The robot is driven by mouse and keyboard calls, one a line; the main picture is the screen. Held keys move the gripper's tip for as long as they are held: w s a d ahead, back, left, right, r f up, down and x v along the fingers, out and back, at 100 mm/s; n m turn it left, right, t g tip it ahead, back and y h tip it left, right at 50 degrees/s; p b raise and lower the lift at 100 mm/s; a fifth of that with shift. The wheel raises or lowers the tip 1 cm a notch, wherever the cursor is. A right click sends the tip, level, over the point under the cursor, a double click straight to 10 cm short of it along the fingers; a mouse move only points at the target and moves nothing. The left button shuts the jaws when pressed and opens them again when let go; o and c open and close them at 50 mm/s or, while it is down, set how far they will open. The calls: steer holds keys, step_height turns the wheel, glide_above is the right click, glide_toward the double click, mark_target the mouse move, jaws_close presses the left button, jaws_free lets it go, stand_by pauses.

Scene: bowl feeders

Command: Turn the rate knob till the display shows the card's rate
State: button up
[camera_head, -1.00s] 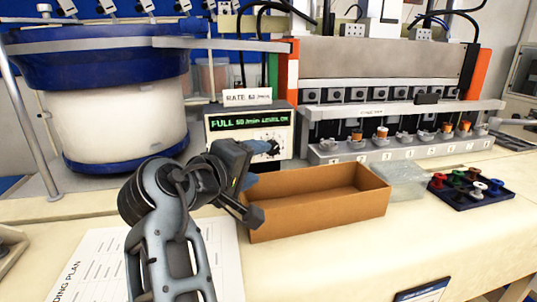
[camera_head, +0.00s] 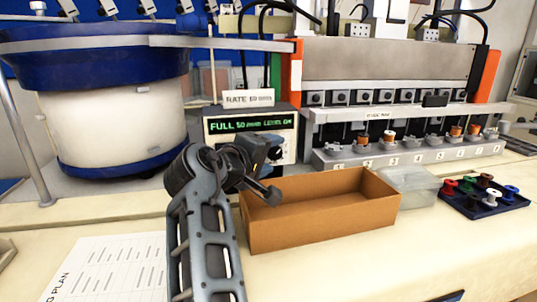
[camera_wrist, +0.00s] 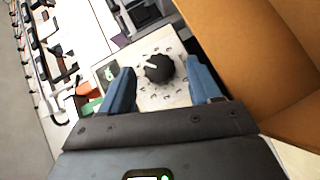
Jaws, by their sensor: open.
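The black rate knob (camera_wrist: 158,68) with a white pointer line sits on a pale dial plate in the wrist view. My gripper (camera_wrist: 163,85) is open, one blue finger on each side of the knob, with gaps between. In the head view my gripper (camera_head: 268,152) is in front of the control box and hides most of the knob. The green display (camera_head: 248,125) reads "FULL", a number that looks like 50 /min, and "LEVEL OK". The card (camera_head: 249,98) on top of the box reads "RATE" and a blurred number, perhaps 60.
An open brown cardboard box (camera_head: 320,212) stands close to the right of my gripper. A clear tray (camera_head: 405,187) and a dark tray of coloured spools (camera_head: 480,207) lie further right. The blue-rimmed bowl feeder (camera_head: 105,100) stands at left. A paper sheet (camera_head: 115,270) lies on the bench in front.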

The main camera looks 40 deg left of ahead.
steer(key=c, duration=1)
steer(key=shift+c, duration=0.2)
steer(key=shift+r, duration=0.15)
steer(key=shift+d+r+m+g+p, duration=0.15)
steer(key=shift+m+g+p, duration=0.25)
steer(key=shift+p, duration=0.45)
steer(key=shift+w+r+m+g+y+p, duration=0.2)
steer(key=shift+m+g+y+p, duration=0.15)
steer(key=shift+g+p, duration=0.7)
steer(key=m+g+y+p, duration=0.1)
steer(key=p, duration=0.2)
steer(key=shift+d+m, duration=0.1)
steer(key=shift+m, duration=0.15)
steer(key=shift+g+p, duration=0.4)
steer(key=shift+g, duration=0.15)
steer(key=shift+f+m, duration=0.1)
steer(key=shift+m, duration=0.2)
